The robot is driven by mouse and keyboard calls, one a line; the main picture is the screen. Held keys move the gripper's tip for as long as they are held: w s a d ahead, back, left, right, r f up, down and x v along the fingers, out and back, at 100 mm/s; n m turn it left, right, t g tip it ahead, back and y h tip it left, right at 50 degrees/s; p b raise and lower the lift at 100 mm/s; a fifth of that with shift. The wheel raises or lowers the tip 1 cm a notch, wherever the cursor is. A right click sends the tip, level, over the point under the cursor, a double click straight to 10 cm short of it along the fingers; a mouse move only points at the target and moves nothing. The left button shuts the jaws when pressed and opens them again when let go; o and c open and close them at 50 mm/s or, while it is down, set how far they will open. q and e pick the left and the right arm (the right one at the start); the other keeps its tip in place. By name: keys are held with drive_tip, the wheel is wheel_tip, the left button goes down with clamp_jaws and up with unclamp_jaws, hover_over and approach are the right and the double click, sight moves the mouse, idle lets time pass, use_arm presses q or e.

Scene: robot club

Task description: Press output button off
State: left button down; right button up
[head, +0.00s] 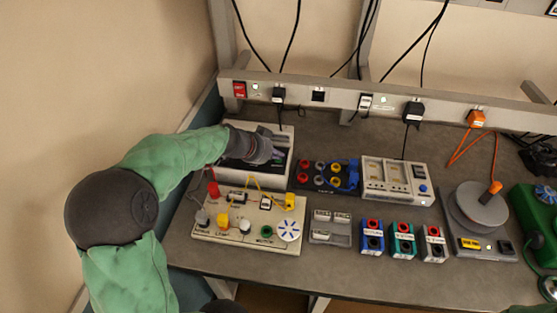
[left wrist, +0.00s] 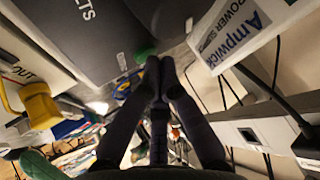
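The power supply (head: 240,176) is a pale box with a dark front at the back left of the bench. Its "Ampwick" label (left wrist: 238,32) and dark display panel with the letters "LTS" (left wrist: 70,25) show in the left wrist view. My left gripper (head: 276,154) is over the dark front. In the left wrist view its fingertips (left wrist: 155,63) are together, with nothing seen between them. A small green piece (left wrist: 144,52), perhaps the output button, is right beside the tips; I cannot tell whether they touch. The arm hides part of the front in the head view. My right gripper is not in view.
A wired circuit board (head: 212,233) lies in front of the supply. A block with coloured sockets (head: 308,181) and a white meter unit (head: 396,194) stand to its right. A socket rail (head: 340,105) with hanging cables runs behind. Several small modules line the bench front.

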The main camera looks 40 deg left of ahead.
use_arm(q)
drive_tip(key=shift+r, duration=0.1)
idle(0.3)
drive_tip(key=shift+r, duration=0.3)
drive_tip(key=shift+r+p, duration=0.9)
drive_tip(key=shift+r, duration=2.15)
